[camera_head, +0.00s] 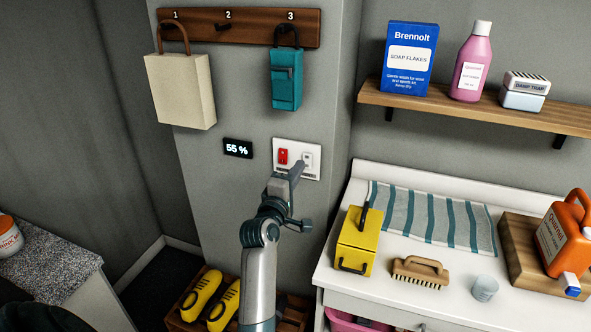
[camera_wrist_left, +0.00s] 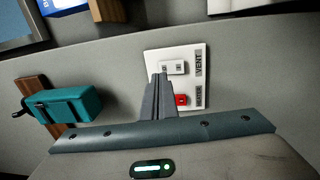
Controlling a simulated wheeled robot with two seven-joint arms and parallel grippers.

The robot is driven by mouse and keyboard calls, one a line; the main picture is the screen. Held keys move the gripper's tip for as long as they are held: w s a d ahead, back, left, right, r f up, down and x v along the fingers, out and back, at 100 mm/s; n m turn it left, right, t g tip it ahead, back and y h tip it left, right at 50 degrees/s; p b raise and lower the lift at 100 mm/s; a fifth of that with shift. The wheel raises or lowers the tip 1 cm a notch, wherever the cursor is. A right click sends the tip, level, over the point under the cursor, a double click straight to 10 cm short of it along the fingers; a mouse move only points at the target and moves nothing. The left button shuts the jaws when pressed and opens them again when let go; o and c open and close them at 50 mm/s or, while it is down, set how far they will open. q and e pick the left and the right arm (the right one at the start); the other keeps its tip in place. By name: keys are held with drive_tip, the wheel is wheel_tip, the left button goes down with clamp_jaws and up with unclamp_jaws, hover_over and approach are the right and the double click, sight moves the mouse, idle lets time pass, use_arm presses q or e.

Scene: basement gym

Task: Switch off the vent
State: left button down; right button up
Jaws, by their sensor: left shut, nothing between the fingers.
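A white wall plate (camera_head: 312,172) carries a red switch (camera_head: 283,156) on the left and a white switch (camera_head: 307,158) on the right. I cannot tell whether the tips touch. My right gripper is out of view.
A display (camera_head: 238,148) reading 55 % hangs left of the plate. A teal bag (camera_head: 286,88) and a cream bag (camera_head: 181,92) hang above on a hook rail (camera_head: 252,27). A white cabinet (camera_head: 335,265) with a yellow box (camera_head: 357,241) stands right of my arm.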

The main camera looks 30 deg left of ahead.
use_arm(q)
drive_tip(key=r+b+v, duration=0.2)
drive_tip(key=v, duration=0.7)
drive_tip(key=shift+s, duration=0.4)
drive_tip(key=shift+d, duration=0.15)
